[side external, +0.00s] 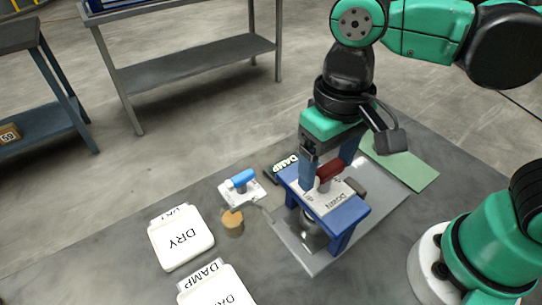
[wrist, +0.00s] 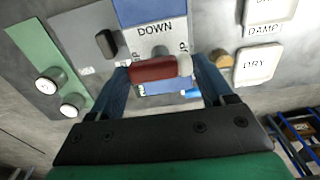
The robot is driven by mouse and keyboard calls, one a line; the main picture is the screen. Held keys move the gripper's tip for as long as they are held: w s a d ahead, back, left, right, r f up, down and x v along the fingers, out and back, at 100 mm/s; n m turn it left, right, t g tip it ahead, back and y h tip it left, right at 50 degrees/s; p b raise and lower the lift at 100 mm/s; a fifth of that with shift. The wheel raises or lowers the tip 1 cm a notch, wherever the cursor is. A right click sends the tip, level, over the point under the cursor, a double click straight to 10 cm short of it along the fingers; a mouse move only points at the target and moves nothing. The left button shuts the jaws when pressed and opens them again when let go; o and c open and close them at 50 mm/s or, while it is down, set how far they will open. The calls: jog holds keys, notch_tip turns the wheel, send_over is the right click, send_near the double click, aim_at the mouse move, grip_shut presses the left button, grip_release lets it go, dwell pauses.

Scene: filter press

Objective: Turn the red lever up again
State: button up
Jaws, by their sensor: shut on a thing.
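The red lever (side external: 329,171) sits on top of the blue press frame (side external: 346,218), on a white plate (side external: 341,197) marked DOWN. In the wrist view the red lever (wrist: 153,69) lies crosswise between my two fingers, with a pale grey knob (wrist: 184,65) at its right end. DOWN is printed above it, and UP shows beside it. My gripper (side external: 327,173) is over the press, shut on the red lever; it also shows in the wrist view (wrist: 162,72). The fingers partly hide the plate, and I cannot tell the lever's exact setting.
A blue-handled valve (side external: 241,180) and a tan round piece (side external: 233,222) stand left of the press. White trays marked DRY (side external: 181,240) and DAMP (side external: 216,290) lie at the front left. A green mat (side external: 405,165) lies at the right.

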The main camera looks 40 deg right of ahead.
aim_at(327, 168)
jog(key=o, duration=1.2)
jog(key=shift+r, duration=0.1)
jog(key=shift+r, duration=2.7)
jog(key=w+d+f+t, duration=0.2)
jog(key=w+d+t, duration=0.1)
jog(key=d, duration=0.2)
jog(key=w+d+f+t, duration=0.3)
jog(key=d+t, duration=0.1)
jog(key=d, duration=0.2)
jog(key=shift+d+f, duration=0.25)
jog(key=shift+d, duration=0.05)
